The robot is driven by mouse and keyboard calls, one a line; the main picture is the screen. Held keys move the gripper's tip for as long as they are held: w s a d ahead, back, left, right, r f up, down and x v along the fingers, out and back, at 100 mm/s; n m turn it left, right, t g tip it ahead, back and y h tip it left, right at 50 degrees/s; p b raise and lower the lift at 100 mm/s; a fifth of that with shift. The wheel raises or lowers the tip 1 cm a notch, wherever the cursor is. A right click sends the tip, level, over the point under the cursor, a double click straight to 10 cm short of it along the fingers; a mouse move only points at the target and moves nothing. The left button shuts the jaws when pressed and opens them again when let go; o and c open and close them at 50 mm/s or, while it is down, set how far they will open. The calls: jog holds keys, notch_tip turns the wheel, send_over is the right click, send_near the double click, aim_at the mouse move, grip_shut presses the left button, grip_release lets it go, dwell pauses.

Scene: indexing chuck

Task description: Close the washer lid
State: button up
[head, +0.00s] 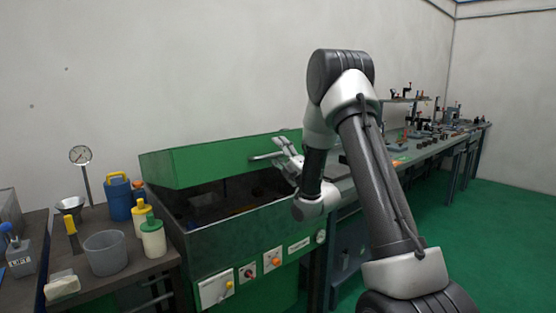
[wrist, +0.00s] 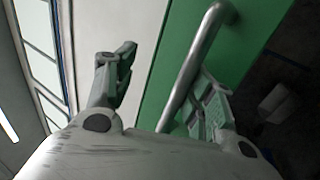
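The green washer lid (head: 215,160) stands partly open on the washer (head: 238,227), with the dark tank inside showing below it. A metal bar handle (head: 265,156) sticks out of the lid near its right end; it is also large in the wrist view (wrist: 192,68). My gripper (head: 284,154) is at the handle. In the wrist view my gripper (wrist: 160,85) has its fingers spread wide. The bar runs between them, closer to the right finger and partly in front of it. I cannot tell whether that finger touches the bar or the lid.
The washer's front has a switch panel (head: 215,288). A long workbench (head: 432,145) with fixtures extends right.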

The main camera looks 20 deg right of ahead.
jog(key=shift+d+r, duration=0.1)
jog(key=shift+r, duration=0.1)
jog(key=s+d+f, duration=0.1)
jog(key=s+f, duration=0.3)
jog(key=f, duration=0.4)
dwell(0.7)
jog(key=shift+f, duration=0.1)
